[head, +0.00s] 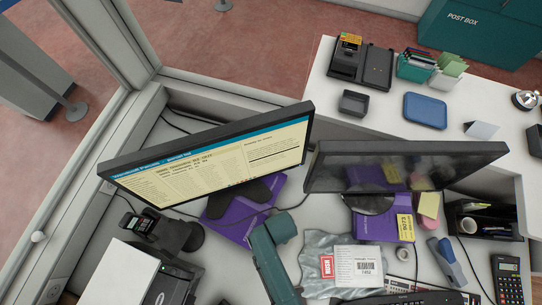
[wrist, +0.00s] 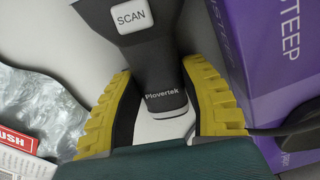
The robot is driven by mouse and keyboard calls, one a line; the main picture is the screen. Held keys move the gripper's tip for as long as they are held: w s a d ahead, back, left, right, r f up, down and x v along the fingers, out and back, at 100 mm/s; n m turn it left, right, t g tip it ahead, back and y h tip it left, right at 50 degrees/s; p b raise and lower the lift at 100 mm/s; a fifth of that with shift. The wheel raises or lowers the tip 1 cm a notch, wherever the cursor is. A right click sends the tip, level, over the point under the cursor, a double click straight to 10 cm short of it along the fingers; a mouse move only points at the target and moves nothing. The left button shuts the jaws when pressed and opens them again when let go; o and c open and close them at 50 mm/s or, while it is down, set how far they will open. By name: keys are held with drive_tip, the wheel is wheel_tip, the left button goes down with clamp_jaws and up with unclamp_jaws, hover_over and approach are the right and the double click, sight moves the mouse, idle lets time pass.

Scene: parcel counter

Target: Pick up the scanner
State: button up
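The scanner (wrist: 166,88) is dark grey with a white SCAN label and the name Plovertek on it. It shows in the middle of the wrist view, its far end cut off by the top edge. My gripper (wrist: 160,72) has yellow fingers with dark inner pads, one on each side of the scanner's narrow part. The fingers look closed against its sides. In the head view, my teal arm reaches down to the counter, and the scanner and fingertips are hidden there. I cannot tell whether the scanner is clear of the counter.
A purple box (head: 236,226) lies close on one side, also right in the wrist view (wrist: 285,60). A silvery parcel bag (head: 318,245) with a RUSH label lies on the other. Two monitors (head: 215,155) (head: 400,160) stand behind. A card terminal (head: 152,230) stands to the left.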

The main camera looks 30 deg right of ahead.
drive_tip(key=shift+c, duration=0.8)
